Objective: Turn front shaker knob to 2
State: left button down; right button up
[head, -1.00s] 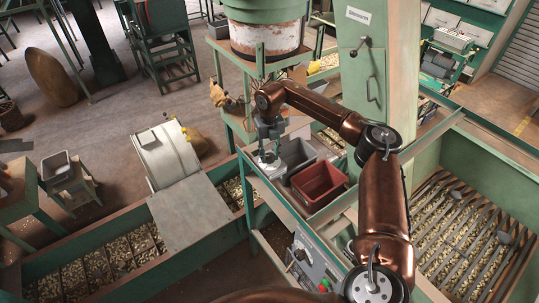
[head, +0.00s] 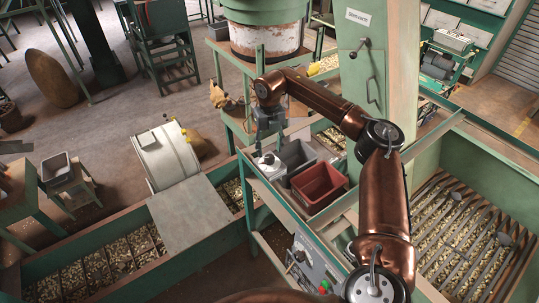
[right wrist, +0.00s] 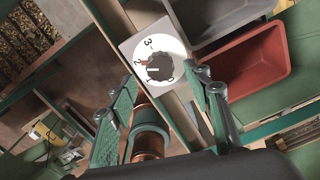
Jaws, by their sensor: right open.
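The black knob (right wrist: 158,67) sits on a round white dial (right wrist: 172,48) with the digits 0 to 3, in the right wrist view. A small orange mark lies by the 2, and a pale line shows on the knob's left side, roughly between 1 and 2; its exact setting is hard to read. In the head view the white dial box (head: 266,169) stands at the left end of the green bench. My right gripper (head: 269,147) hangs just above it, pointing down. Its open fingers (right wrist: 163,88) are apart, empty and clear of the knob. My left gripper is out of view.
A grey bin (head: 295,157) and a red bin (head: 320,186) stand right of the dial box. Below, a control panel (head: 312,262) carries another dark knob (head: 299,255) and coloured buttons. A green post (head: 376,75) rises behind the bins.

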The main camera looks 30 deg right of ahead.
aim_at(269, 157)
notch_tip(269, 157, up, 8)
jog(key=shift+f, duration=0.2)
dwell(0.5)
